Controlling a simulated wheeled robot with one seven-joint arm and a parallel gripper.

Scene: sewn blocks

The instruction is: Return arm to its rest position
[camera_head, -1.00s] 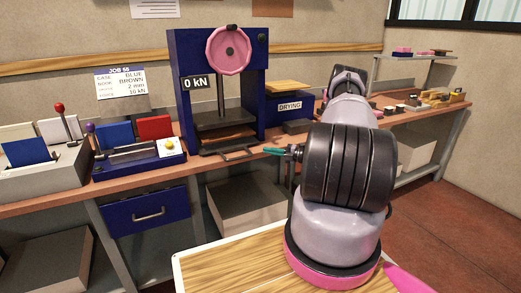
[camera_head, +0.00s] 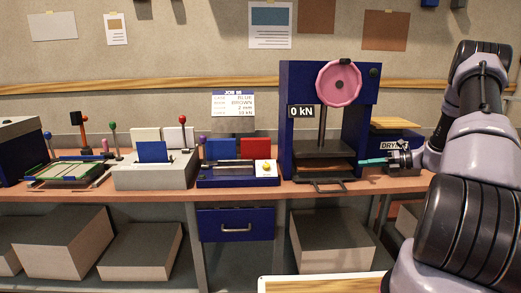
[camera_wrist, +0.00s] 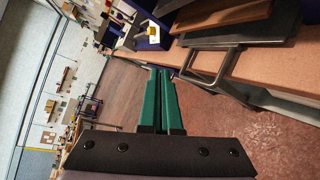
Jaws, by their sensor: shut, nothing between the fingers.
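My gripper (camera_head: 374,161) is at the right in the head view, at the front of the blue press, with its teal fingers pointing left. In the wrist view my gripper (camera_wrist: 163,72) shows two green fingers together, with nothing between them. My arm rises at the right edge of the head view. The blue press (camera_head: 286,125) has a pink wheel (camera_head: 339,83) and a "0 kN" label. A brown slab (camera_head: 325,172) lies at its base. A metal handle (camera_head: 329,186) juts out at its front; in the wrist view a grey handle frame (camera_wrist: 205,68) is right of the fingers.
The workbench (camera_head: 180,196) runs along the wall. Left of the press stand a blue station (camera_head: 238,180), a grey block holder (camera_head: 155,176) and a green-framed board (camera_head: 65,173). A drying box (camera_head: 396,125) is right of the press. Grey boxes (camera_head: 330,240) fill the space below.

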